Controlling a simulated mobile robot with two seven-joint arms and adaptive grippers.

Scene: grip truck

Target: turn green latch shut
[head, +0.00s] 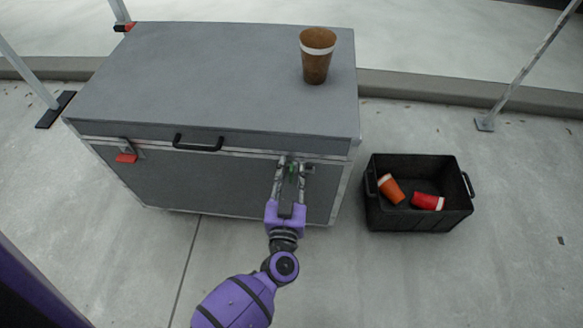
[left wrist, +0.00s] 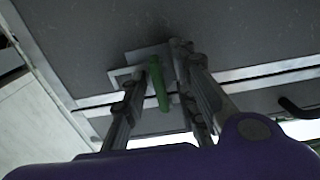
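The green latch (head: 293,172) is on the front of the grey case (head: 230,80), near its right end at the lid seam. In the left wrist view the green latch (left wrist: 158,84) is a narrow bar on a pale metal plate, running roughly along my fingers. My left gripper (head: 291,164) is at the case front, its fingers apart on either side of the latch. In the left wrist view the gripper (left wrist: 160,62) shows gaps beside the bar; whether a fingertip touches it I cannot tell. The lid is down. My right gripper is out of view.
A red latch (head: 126,157) and a black handle (head: 198,145) are on the case front, left of my gripper. A brown cup (head: 317,55) stands on the lid. A black crate (head: 415,224) with two cups is on the floor at right. Floor in front is clear.

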